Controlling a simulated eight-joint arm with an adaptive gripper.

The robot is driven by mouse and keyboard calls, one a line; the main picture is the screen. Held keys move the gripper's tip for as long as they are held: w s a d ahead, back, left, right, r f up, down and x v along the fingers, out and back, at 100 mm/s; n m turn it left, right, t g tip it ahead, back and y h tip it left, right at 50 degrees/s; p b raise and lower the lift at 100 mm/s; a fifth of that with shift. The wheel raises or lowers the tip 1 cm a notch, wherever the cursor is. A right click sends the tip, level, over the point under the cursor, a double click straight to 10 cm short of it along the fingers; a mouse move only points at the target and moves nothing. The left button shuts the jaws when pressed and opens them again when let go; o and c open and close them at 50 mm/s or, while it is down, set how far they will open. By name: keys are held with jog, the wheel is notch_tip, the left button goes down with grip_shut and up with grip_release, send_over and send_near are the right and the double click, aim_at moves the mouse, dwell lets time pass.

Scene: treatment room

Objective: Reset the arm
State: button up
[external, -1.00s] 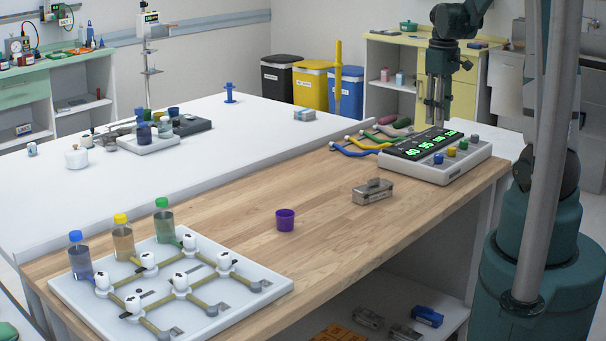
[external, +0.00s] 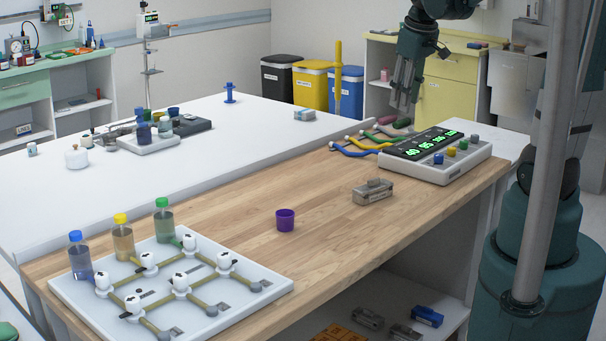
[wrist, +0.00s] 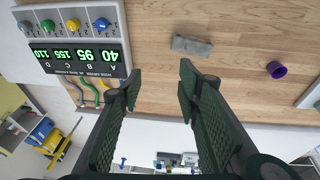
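My gripper (external: 405,92) hangs in the air above the far right end of the wooden table, over the back of the display device (external: 436,153). In the wrist view my gripper (wrist: 158,90) has its two dark fingers spread wide with nothing between them. The wrist view looks down on the wooden table top (wrist: 150,40) and shows the display device (wrist: 78,58) at the left. The fingers touch nothing that I can see.
A grey metal box (external: 373,191) and a purple cup (external: 285,220) stand on the wooden table. A white board (external: 230,301) with valves and three bottles lies at the front left. Colored cables (external: 350,148) lead from the device. The table's middle is largely clear.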

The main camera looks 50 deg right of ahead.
jog(key=s+a+r+t, duration=0.1)
jog(key=s+a, duration=0.2)
jog(key=a, duration=0.4)
jog(key=s+a+r+t+y, duration=0.1)
jog(key=s+a+t, duration=0.1)
jog(key=a, duration=0.6)
jog(key=s+a+r+t, duration=0.1)
jog(key=s+a, duration=0.2)
jog(key=a, duration=0.4)
jog(key=shift+s+a+r+t, duration=0.3)
jog(key=shift+s, duration=0.05)
dwell(2.5)
